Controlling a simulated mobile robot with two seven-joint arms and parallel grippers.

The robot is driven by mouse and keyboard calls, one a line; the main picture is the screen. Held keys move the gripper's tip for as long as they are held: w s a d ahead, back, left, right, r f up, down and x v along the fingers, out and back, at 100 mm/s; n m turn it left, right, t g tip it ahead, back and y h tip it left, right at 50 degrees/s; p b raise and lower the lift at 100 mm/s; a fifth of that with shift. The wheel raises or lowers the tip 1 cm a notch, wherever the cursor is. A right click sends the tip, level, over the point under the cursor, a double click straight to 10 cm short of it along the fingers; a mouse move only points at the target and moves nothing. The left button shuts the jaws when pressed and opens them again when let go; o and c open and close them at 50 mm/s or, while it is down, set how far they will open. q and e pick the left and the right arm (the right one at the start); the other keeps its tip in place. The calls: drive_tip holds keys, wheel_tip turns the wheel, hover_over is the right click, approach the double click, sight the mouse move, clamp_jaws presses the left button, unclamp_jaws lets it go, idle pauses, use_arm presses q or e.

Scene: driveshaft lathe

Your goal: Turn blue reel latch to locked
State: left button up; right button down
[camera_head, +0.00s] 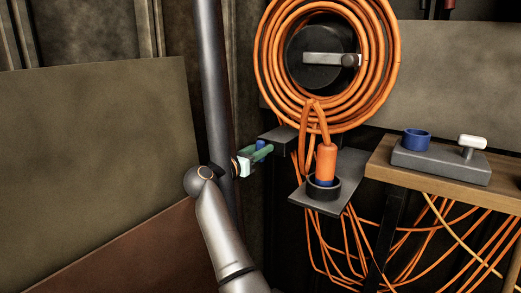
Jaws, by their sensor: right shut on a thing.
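A small blue piece, which looks like the blue reel latch (260,144), shows beside a dark bracket (280,138) below and left of the cable reel (306,69). My right gripper (265,151), with green fingers and a pale body, is at the blue piece and shut on it. The fingers hide part of the latch, and its turned position cannot be made out. My left gripper is not in view.
Orange cable (386,70) is coiled around the reel. An orange plug (326,163) stands upright in a black socket (323,188) on a grey plate. A wooden shelf (383,176) at right bears a grey block (440,164) with a blue ring and white lever. Loose cables hang below.

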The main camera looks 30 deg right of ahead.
drive_tip(key=m, duration=0.4)
drive_tip(key=shift+s, duration=0.1)
drive_tip(key=m, duration=0.4)
drive_tip(key=shift+s+d+f+m, duration=0.1)
drive_tip(key=shift+m, duration=0.2)
drive_tip(key=m, duration=0.4)
drive_tip(key=shift+m, duration=0.3)
drive_tip(key=m, duration=0.4)
drive_tip(key=shift+s+f+m, duration=0.1)
drive_tip(key=shift+f+m, duration=0.1)
drive_tip(key=shift+m, duration=0.1)
drive_tip(key=c, duration=0.7)
unclamp_jaws()
